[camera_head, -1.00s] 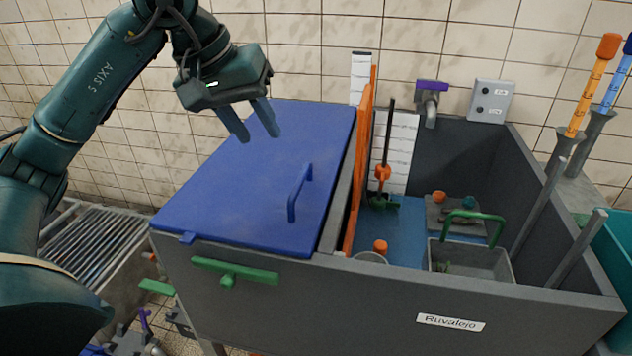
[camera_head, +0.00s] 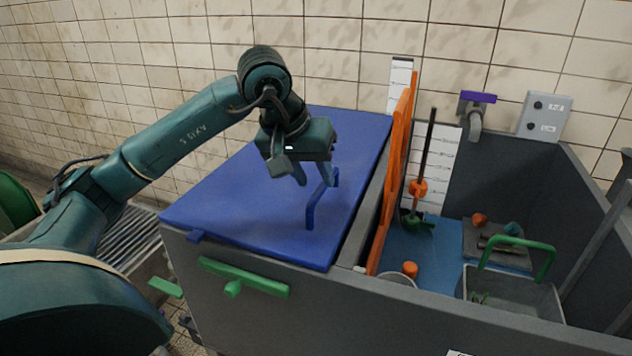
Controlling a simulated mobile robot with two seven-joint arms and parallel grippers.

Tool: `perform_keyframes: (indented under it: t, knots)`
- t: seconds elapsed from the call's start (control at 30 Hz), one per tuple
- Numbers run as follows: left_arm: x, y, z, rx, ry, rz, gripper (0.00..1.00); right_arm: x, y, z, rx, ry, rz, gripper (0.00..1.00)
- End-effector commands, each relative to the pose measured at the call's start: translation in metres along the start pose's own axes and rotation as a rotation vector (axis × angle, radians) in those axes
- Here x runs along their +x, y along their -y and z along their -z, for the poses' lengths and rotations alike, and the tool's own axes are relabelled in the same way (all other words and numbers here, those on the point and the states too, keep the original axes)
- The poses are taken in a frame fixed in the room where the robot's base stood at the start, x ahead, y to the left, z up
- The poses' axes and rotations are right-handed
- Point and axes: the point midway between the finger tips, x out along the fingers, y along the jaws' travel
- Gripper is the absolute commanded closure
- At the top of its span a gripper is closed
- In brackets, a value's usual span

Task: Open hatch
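The blue hatch (camera_head: 255,205) lies shut, flat over the left part of a grey tank. Its blue bar handle (camera_head: 317,204) stands up near the right side of the lid. My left gripper (camera_head: 314,183) is above the lid at the far end of the handle. Its two fingers are apart and point down, with the top of the handle close to them. I cannot tell whether they touch it. A green latch bar (camera_head: 243,277) sits on the tank's front wall below the hatch edge. My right gripper is not in view.
An orange divider (camera_head: 393,175) stands just right of the hatch. The open tank section holds a green-handled basket (camera_head: 513,291) and an orange-and-green rod (camera_head: 424,170). A purple-handled tap (camera_head: 475,112) and a grey switch box (camera_head: 544,115) are on the wall. A metal rack (camera_head: 130,237) is at left.

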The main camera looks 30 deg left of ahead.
Motion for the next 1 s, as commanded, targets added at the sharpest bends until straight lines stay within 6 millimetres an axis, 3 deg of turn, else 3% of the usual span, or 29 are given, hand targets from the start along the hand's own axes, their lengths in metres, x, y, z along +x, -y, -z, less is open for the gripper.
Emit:
perform_keyframes:
  t: [0.2, 0.5, 0.93, 1.0]
  knots:
    - [0.018, 0.000, 0.000, 0.000, 0.001, -0.001, 0.64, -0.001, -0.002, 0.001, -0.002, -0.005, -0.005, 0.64]
    - [0.020, 0.000, 0.000, 0.000, 0.000, 0.000, 0.64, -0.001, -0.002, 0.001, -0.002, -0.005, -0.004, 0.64]
    - [0.020, 0.000, 0.000, -0.001, 0.000, -0.001, 0.99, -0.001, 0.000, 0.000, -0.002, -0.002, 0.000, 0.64]
    - [0.019, 0.000, 0.000, -0.001, 0.000, -0.001, 1.00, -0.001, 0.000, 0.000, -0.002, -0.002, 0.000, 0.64]
